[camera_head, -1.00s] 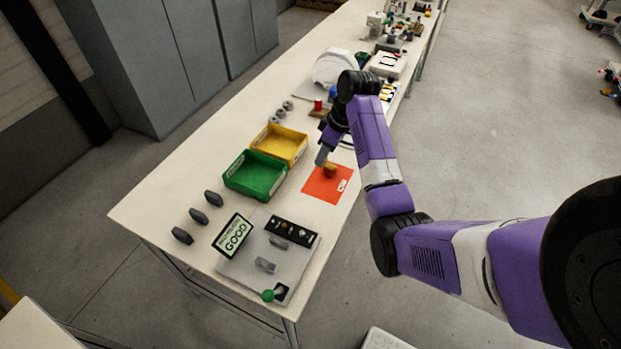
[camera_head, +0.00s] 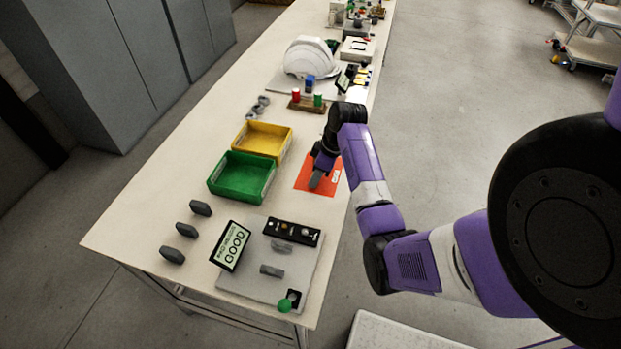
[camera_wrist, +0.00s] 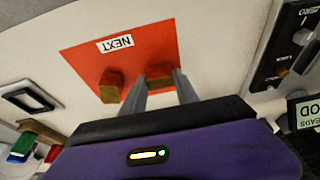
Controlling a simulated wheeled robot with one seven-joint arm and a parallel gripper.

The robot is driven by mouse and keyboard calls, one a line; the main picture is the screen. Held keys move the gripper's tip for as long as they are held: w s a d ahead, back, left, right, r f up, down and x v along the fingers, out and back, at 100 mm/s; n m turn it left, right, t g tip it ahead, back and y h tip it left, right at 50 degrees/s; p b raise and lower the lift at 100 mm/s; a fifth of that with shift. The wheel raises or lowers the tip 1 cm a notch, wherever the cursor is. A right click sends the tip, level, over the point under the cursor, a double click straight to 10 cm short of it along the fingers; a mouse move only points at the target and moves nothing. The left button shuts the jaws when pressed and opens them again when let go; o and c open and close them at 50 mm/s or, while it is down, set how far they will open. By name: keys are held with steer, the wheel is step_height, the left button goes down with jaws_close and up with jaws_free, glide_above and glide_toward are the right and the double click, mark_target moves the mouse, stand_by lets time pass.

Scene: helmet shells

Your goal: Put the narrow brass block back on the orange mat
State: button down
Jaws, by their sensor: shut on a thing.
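The orange mat (camera_head: 302,183) lies on the white table; in the wrist view (camera_wrist: 150,54) it carries a NEXT label. My gripper (camera_head: 316,182) is low over the mat in the head view. In the wrist view my gripper (camera_wrist: 159,79) is shut on a brass block (camera_wrist: 158,70), taken as the narrow one, over the mat. Whether its underside touches the mat cannot be told. A second brass-brown block (camera_wrist: 110,90) stands on the mat beside the left finger, apart from the held one. Both blocks are hidden behind my gripper in the head view.
A green bin (camera_head: 242,178) and a yellow bin (camera_head: 262,142) stand left of the mat. A grey plate (camera_head: 245,285) with a GOOD sign (camera_head: 230,246) and a black panel (camera_head: 292,231) lies nearer. A white helmet shell (camera_head: 308,57) stands farther back.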

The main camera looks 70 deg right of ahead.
steer(key=shift+r, duration=0.1)
steer(key=c, duration=0.9)
jaws_free()
steer(key=shift+p+v, duration=0.6)
steer(key=shift+v, duration=5.45)
steer(key=shift+s, duration=0.1)
